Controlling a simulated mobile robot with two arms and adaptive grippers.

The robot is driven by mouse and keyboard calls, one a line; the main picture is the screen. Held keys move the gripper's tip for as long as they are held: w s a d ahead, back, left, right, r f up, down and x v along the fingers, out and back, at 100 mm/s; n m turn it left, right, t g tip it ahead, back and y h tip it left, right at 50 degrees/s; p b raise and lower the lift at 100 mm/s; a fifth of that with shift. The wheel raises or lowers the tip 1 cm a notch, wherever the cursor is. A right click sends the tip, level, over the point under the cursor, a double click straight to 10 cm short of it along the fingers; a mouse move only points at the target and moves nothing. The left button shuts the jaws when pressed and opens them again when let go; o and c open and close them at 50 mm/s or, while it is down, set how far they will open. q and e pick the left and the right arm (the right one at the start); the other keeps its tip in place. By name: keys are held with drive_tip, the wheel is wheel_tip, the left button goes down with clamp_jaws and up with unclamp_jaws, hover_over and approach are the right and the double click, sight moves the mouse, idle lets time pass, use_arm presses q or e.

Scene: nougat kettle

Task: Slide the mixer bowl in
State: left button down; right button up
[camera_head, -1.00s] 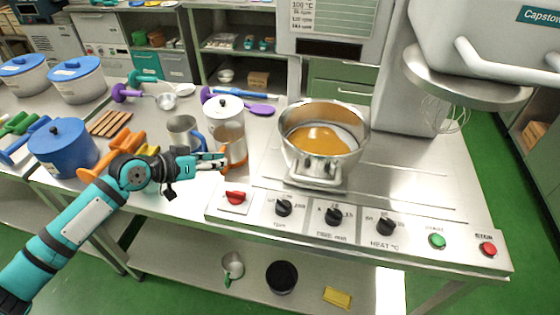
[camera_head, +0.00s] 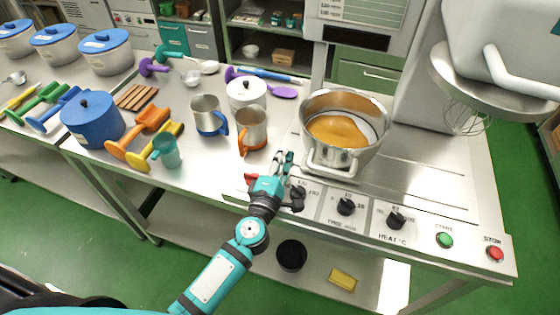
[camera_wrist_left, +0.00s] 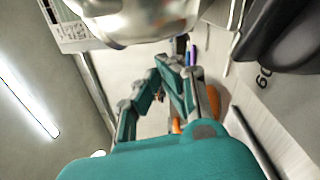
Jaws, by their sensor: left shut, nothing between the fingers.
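The steel mixer bowl (camera_head: 343,142) holds orange-brown nougat and stands on the machine's steel deck, left of the mixer head (camera_head: 500,50) and its whisk (camera_head: 468,118). A handle (camera_head: 332,170) sticks out from its front, toward me. My left gripper (camera_head: 284,160) is shut and empty, just left of the bowl's front handle and above the control panel. In the left wrist view my gripper fingers (camera_wrist_left: 178,85) point toward the bowl's shiny underside (camera_wrist_left: 135,22), which fills the top. Whether they touch the bowl I cannot tell. My right gripper is not in view.
Knobs (camera_head: 346,206) and green and red buttons (camera_head: 445,240) line the machine's front panel. An orange-handled mug (camera_head: 252,128) and a blue-handled mug (camera_head: 208,115) stand left of the bowl. The deck right of the bowl, under the whisk, is clear.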

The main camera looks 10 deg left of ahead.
sight(306, 145)
use_arm(q)
drive_tip(key=w, duration=0.4)
drive_tip(key=shift+w+d+r, duration=0.1)
drive_tip(key=shift+d+r, duration=0.05)
drive_tip(key=shift+w, duration=0.5)
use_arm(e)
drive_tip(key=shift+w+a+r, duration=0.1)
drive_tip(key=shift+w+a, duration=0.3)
use_arm(q)
drive_tip(key=shift+d, duration=0.45)
drive_tip(key=d, duration=0.3)
drive_tip(key=shift+s+d, duration=0.2)
drive_tip(key=shift+d, duration=0.25)
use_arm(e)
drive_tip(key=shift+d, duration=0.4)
use_arm(q)
drive_tip(key=shift+a, duration=0.15)
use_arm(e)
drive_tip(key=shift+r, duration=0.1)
